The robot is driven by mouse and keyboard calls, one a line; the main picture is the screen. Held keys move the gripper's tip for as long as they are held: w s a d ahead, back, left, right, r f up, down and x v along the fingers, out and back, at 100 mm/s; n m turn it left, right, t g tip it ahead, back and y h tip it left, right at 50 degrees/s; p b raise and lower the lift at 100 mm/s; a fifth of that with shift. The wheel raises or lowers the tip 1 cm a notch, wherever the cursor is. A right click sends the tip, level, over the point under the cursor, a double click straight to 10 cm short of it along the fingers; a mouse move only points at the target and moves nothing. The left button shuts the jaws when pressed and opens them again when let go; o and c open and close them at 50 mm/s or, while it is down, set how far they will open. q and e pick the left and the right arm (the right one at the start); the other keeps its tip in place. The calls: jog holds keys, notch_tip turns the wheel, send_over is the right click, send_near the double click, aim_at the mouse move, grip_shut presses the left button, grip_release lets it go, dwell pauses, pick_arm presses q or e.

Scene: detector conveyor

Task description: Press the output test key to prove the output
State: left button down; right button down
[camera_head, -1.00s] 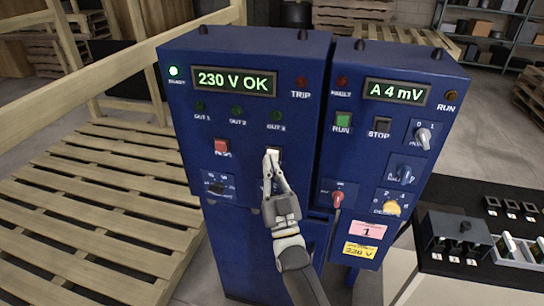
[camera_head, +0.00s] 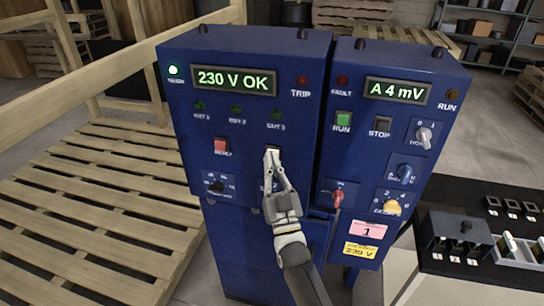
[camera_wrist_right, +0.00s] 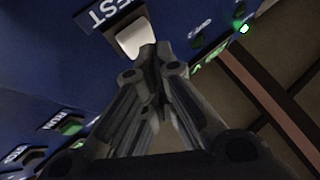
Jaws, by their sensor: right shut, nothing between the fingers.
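The output test key is a pale key (camera_wrist_right: 133,38) beside a TEST label (camera_wrist_right: 108,14) in the right wrist view. In the head view its dark surround (camera_head: 274,149) shows on the left blue cabinet (camera_head: 240,120), mostly hidden by my fingers. My right gripper (camera_head: 272,156) is shut and empty, its fingertips at the key. In the right wrist view the fingertips (camera_wrist_right: 153,50) overlap the key's lower edge; I cannot tell whether they touch or push it. The three OUT lamps (camera_head: 237,111) look dark. My left gripper is not in view.
The display (camera_head: 234,81) reads 230 V OK, with a lit green lamp (camera_head: 173,70) beside it. A red key (camera_head: 221,146) sits left of my fingers. The right cabinet (camera_head: 385,150) reads A 4 mV and carries several switches. A pallet (camera_head: 80,200) lies left.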

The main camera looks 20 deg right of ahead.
jog(key=shift+w+d, duration=0.3)
jog(key=shift+w, duration=0.1)
dwell(0.8)
jog(key=shift+s+a, duration=0.55)
jog(key=shift+s, duration=0.25)
jog(key=s+a+p, duration=0.1)
jog(key=s, duration=0.1)
jog(key=s+a, duration=0.1)
jog(key=s, duration=0.1)
jog(key=shift+a+p, duration=0.35)
jog(key=shift+a, duration=0.05)
dwell(0.7)
